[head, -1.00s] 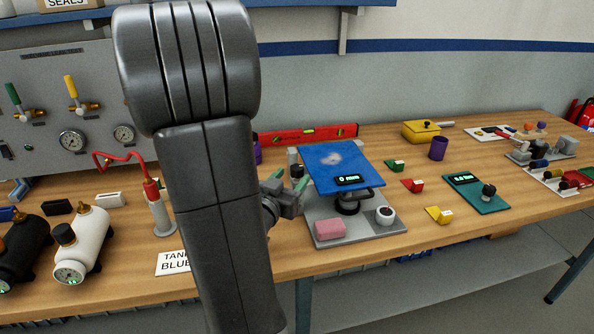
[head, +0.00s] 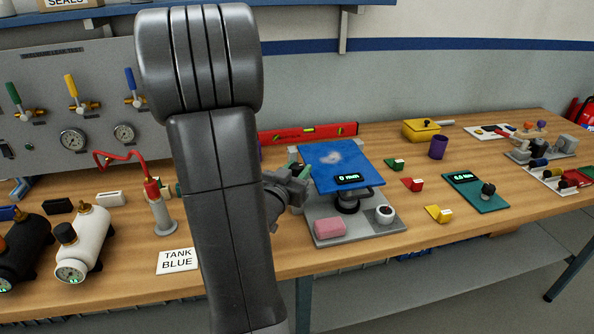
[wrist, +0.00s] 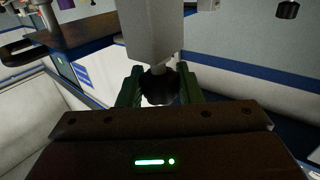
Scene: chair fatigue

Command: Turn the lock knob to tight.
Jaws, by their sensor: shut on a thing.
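My gripper (head: 306,173) is at the left edge of a tilted blue plate (head: 335,162) on a grey base (head: 325,215). In the wrist view, its two green fingers (wrist: 160,84) are shut on a dark round knob (wrist: 158,90), which sits at the end of a light grey block (wrist: 156,35). The knob is hidden in the head view. A small display (head: 348,177) on the plate's front edge reads 0 mm. I cannot tell how tight the knob is.
A pink block (head: 329,227) and a white round cup-like part (head: 385,214) sit on the base's front. Small green, red and yellow blocks lie to the right. A red level (head: 308,132) lies behind. White and black tanks stand at left.

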